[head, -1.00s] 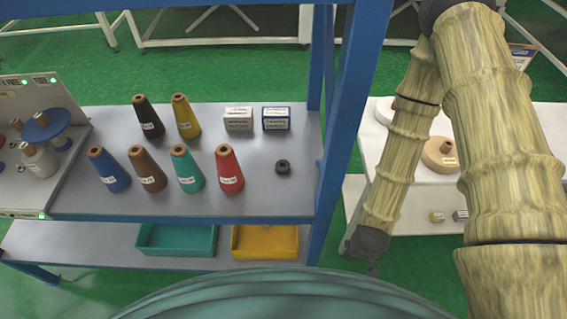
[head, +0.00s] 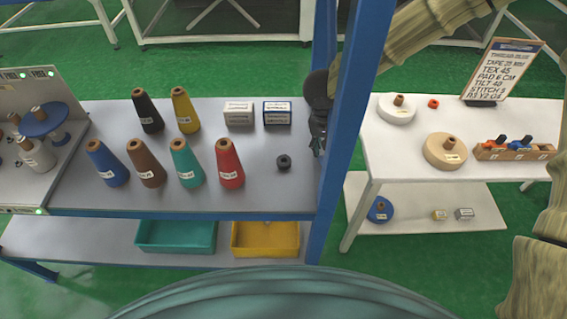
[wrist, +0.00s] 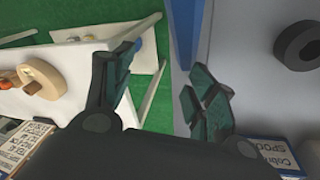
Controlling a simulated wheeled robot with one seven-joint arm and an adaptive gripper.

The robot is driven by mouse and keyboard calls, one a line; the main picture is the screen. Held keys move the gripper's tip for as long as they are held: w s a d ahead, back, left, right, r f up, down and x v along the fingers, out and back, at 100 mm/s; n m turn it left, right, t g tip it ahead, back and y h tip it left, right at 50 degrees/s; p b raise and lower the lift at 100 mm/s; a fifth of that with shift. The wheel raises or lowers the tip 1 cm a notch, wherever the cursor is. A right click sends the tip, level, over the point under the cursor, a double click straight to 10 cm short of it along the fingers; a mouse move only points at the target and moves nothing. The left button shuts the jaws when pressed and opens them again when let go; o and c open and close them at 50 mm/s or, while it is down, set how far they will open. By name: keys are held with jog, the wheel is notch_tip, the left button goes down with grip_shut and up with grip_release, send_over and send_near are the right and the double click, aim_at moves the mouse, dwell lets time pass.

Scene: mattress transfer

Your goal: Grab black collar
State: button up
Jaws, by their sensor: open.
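The black collar (head: 284,162) is a small dark ring lying flat on the grey table top, right of the red cone. In the wrist view, the collar (wrist: 298,46) is at the upper right, with its hole visible. My gripper (head: 318,135) is at the right edge of the grey table, partly hidden by the blue post. In the wrist view, my gripper (wrist: 160,78) has its fingers spread and empty, with the collar outside them to the right.
A blue post (head: 347,110) stands beside the gripper. A red cone (head: 229,165) stands left of the collar, among several cones. A white box (head: 238,114) and a blue-edged box (head: 277,114) sit behind the collar. A white table (head: 400,145) stands to the right.

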jog(key=s+a+r+n+y, duration=0.2)
jog(key=a+r+n, duration=0.2)
jog(key=a+r, duration=0.7)
send_over(284, 158)
jog(key=shift+g, duration=0.4)
jog(key=f, duration=0.7)
jog(key=shift+s+a, duration=0.2)
jog(key=shift+a, duration=0.15)
jog(key=shift+s+d+f, duration=0.1)
jog(key=shift+d+f, duration=0.05)
jog(key=shift+f, duration=0.2)
jog(key=shift+s+d+f+p, duration=0.1)
jog(key=shift+f+p, duration=0.15)
jog(key=shift+f, duration=0.85)
jog(key=shift+s+d+f+p, duration=0.1)
jog(key=shift+f+p, duration=0.15)
jog(key=shift+f, duration=0.85)
jog(key=c, duration=1)
